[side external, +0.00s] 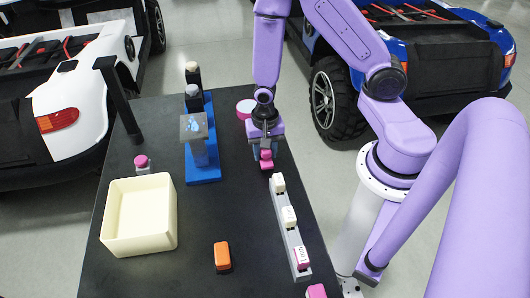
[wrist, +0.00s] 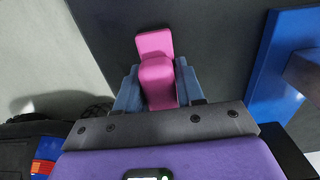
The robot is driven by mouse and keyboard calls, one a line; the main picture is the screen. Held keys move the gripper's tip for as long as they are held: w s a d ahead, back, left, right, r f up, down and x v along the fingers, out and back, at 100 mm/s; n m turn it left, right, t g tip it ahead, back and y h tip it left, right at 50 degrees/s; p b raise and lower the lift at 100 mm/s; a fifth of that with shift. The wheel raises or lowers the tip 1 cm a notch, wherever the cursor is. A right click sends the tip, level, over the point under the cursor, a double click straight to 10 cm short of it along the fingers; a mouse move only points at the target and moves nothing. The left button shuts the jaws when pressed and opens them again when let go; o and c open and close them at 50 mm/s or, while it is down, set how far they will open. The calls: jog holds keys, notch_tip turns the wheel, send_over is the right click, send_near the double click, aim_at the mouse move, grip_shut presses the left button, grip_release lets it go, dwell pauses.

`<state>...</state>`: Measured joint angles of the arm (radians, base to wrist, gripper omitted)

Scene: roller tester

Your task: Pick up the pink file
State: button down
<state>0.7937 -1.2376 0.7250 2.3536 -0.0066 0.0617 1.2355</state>
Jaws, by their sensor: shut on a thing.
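My gripper (side external: 266,148) hangs over the dark table, just beyond the far end of the grey rail. It is shut on a pink block-like thing, which I take as the pink file (side external: 266,160). In the wrist view, the pink file (wrist: 157,75) sits between the two blue-grey fingers of my gripper (wrist: 158,88), and its far end sticks out past them. How high it is above the table is hard to tell.
The grey rail (side external: 283,218) holds white pieces and a pink-and-white one. A cream bin (side external: 108,228) stands at left, an orange block (side external: 222,254) at front. Another pink piece (side external: 316,291) is at the front edge.

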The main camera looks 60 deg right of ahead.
notch_tip(320, 180, up, 9)
jog(key=shift+r, duration=0.1)
dwell(0.4)
